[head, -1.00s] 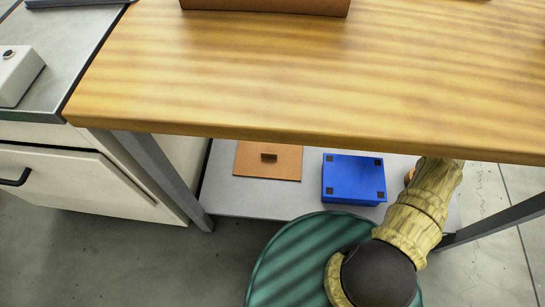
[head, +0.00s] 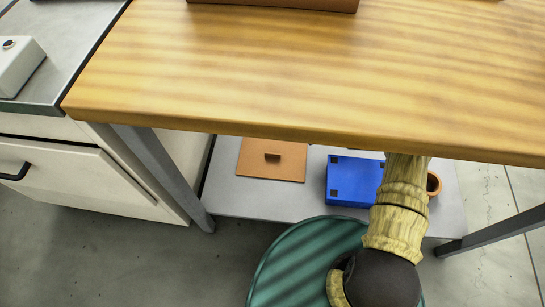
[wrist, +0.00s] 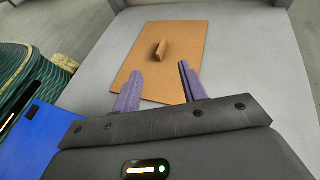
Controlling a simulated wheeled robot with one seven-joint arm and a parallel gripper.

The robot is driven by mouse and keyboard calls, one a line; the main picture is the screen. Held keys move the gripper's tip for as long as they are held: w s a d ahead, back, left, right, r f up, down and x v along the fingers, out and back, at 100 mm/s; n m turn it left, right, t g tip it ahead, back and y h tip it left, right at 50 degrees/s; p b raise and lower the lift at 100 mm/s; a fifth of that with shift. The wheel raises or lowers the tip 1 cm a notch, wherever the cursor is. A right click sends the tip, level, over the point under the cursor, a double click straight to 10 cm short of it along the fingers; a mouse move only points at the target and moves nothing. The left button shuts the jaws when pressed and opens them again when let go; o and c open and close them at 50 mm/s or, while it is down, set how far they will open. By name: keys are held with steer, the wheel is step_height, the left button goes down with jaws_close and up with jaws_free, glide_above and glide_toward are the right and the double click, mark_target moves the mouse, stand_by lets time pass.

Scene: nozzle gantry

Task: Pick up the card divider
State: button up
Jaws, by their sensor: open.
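The card divider seems to be the flat orange-brown panel (head: 272,162) with a small upright tab. It lies on the grey lower shelf under the wooden table in the head view. In the wrist view the panel (wrist: 172,60) lies ahead of my gripper (wrist: 157,85), with its tab (wrist: 161,50) beyond and roughly between the fingertips. My gripper's purple fingers are apart, with nothing between them. In the head view my gripper is hidden under the tabletop.
A blue box (head: 350,182) with dark corner pads sits on the shelf (head: 307,205) right of the panel. A small orange-brown round pot (head: 433,184) stands farther right. The wooden tabletop (head: 300,75) overhangs the shelf. A metal leg (head: 160,170) stands at left.

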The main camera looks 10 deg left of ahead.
steer(key=b, duration=0.3)
glide_toward(273, 153)
steer(key=x, duration=0.2)
steer(key=shift+s+a, duration=0.25)
steer(key=shift+a, duration=0.15)
steer(key=shift+s+a+r, duration=0.1)
steer(key=shift+s+a, duration=0.05)
steer(key=shift+a, duration=0.15)
steer(key=shift+s+a+f+b, duration=0.15)
steer(key=shift+a+f+b, duration=0.15)
steer(key=shift+f+b, duration=0.35)
steer(key=b+x, duration=0.3)
steer(key=shift+s+a+f, duration=0.1)
steer(key=shift+a+f, duration=0.15)
steer(key=shift+s+a, duration=0.1)
steer(key=shift+a, duration=0.05)
